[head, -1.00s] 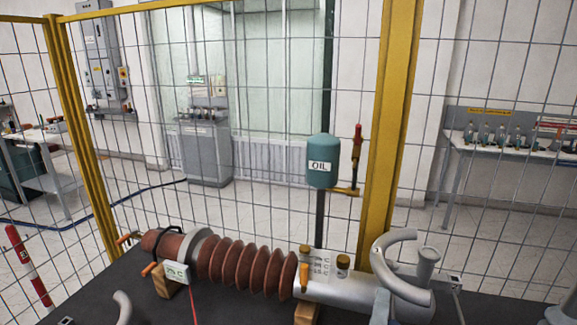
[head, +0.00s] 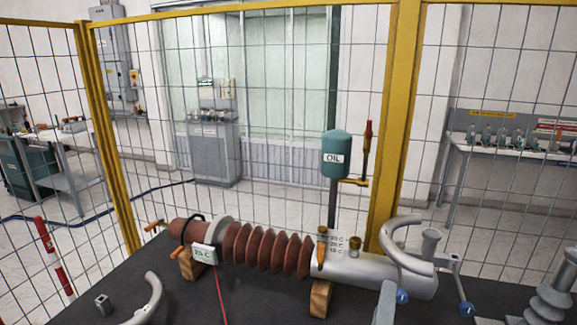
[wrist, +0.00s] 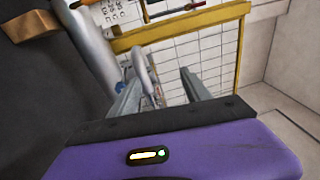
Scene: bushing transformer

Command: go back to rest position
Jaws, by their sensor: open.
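My gripper (wrist: 162,92) shows in the wrist view as two grey fingers standing apart beyond a purple housing. It is open. A curved grey rod shows near the left finger; I cannot tell whether they touch. In the head view, the brown ribbed bushing (head: 265,247) lies on a dark table with its grey metal end (head: 385,272) to the right. A curved grey horn (head: 388,238) stands on that end.
The dark table (head: 130,268) has another curved grey horn (head: 152,296) and a small grey block (head: 103,304) at left. A teal OIL pot (head: 336,150) stands behind the bushing. A yellow-framed mesh fence (head: 400,130) closes off the back.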

